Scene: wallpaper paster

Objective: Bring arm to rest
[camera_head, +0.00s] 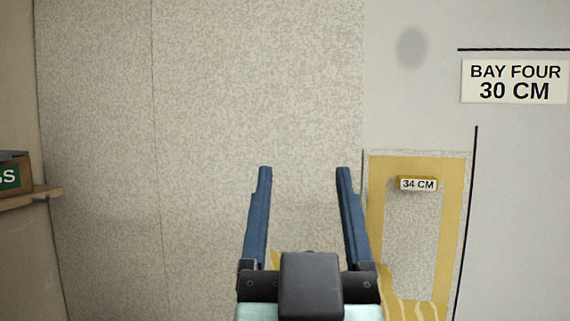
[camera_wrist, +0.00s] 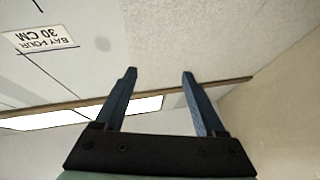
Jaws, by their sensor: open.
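My gripper (camera_head: 304,172) is in the lower middle of the head view, in front of the speckled wallpapered wall (camera_head: 250,85). Its two blue fingers point up and stand wide apart with nothing between them. In the wrist view my gripper (camera_wrist: 160,74) is also open and empty. There the wall, the ceiling edge and a bright light panel lie beyond the fingers. I cannot tell how far the fingertips are from the wall.
A "BAY FOUR 30 CM" sign (camera_head: 514,82) is on the plain wall at right. A yellow-bordered speckled panel (camera_head: 452,210) with a "34 CM" tag (camera_head: 418,184) is at lower right. A wooden shelf (camera_head: 30,202) holding a green-labelled box (camera_head: 12,176) juts from the left wall.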

